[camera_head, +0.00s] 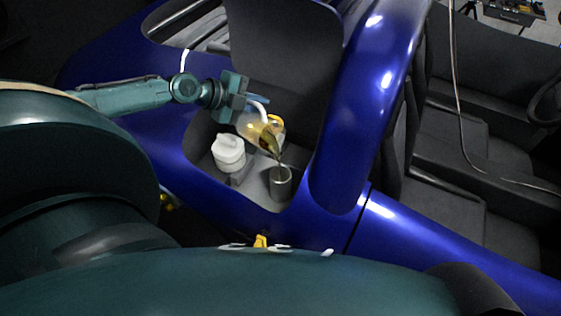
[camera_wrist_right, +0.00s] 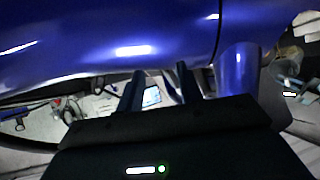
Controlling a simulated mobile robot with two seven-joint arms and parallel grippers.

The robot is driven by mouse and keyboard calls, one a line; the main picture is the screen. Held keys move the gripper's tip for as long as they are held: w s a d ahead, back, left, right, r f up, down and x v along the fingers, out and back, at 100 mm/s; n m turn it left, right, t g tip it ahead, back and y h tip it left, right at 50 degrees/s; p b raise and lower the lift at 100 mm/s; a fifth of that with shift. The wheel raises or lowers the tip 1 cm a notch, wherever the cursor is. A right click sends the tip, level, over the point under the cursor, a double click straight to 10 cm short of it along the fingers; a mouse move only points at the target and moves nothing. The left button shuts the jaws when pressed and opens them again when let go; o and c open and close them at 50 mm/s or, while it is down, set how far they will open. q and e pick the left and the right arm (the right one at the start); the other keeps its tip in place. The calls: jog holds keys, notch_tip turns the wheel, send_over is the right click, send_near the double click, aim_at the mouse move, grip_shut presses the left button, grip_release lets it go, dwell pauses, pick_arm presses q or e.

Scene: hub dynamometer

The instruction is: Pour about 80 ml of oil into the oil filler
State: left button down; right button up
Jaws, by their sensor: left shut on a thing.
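A clear jug (camera_head: 252,127) with amber oil in it is tilted steeply, its mouth down and to the right. My left gripper (camera_head: 250,104) is shut on the jug's pale handle and holds it above the recess in the blue body. The grey cylindrical oil filler (camera_head: 281,184) stands below the jug's mouth. A thin dark stream seems to run from the mouth to the filler's opening; the oil level inside the filler cannot be made out. My right gripper (camera_wrist_right: 160,75) is open, with nothing between its fingers, in the right wrist view.
A white lidded container (camera_head: 228,152) stands in the recess left of the filler. The blue body (camera_head: 342,130) rises close on the right of the recess. A cable (camera_head: 459,100) hangs over the dark seats at right.

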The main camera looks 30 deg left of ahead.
pick_arm(q)
jog(key=shift+d, duration=0.15)
pick_arm(e)
jog(key=shift+d, duration=0.2)
pick_arm(q)
jog(key=shift+f, duration=0.1)
